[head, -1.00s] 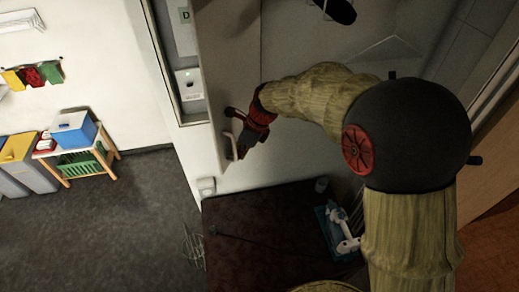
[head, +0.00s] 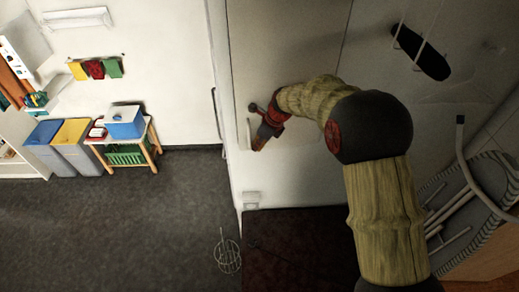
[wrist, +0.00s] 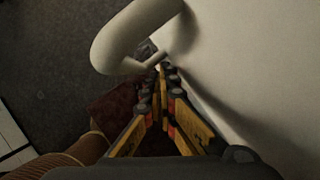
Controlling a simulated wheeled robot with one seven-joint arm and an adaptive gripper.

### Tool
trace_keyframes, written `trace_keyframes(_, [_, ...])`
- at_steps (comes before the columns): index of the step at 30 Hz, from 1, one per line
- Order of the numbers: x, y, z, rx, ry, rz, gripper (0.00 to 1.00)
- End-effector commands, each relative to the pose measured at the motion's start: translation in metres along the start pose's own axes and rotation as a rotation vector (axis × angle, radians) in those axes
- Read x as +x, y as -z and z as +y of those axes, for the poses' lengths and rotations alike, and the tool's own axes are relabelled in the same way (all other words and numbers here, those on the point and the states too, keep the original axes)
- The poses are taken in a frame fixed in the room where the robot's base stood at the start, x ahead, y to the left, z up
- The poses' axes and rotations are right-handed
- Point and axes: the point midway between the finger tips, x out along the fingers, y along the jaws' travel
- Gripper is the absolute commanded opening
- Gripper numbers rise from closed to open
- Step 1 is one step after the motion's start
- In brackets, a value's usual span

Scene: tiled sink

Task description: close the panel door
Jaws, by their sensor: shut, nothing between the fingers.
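The panel door (head: 285,45) is a tall pale grey panel, seen steeply from above in the head view. Its surface also fills the right of the wrist view (wrist: 260,60). A white curved handle (head: 249,133) stands out near its left edge. The handle looms large at the top of the wrist view (wrist: 125,40). My gripper (head: 258,145) is beside the handle, close to the panel face. In the wrist view its fingers (wrist: 161,72) are together and empty, just below the handle. I cannot tell whether they touch handle or panel.
A dark red-brown surface (head: 300,240) lies below my arm. A wire object (head: 228,252) is on the grey floor. A striped chair-like object (head: 475,200) is at the right. Open floor (head: 120,225) lies at the left, before bins and a small wooden table.

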Motion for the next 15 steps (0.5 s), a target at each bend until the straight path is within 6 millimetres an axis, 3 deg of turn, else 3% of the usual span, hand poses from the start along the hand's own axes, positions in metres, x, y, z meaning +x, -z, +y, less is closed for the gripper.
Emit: trace_keyframes(15, [0.004,-0.011,-0.015,0.108,0.044,-0.001,0.00])
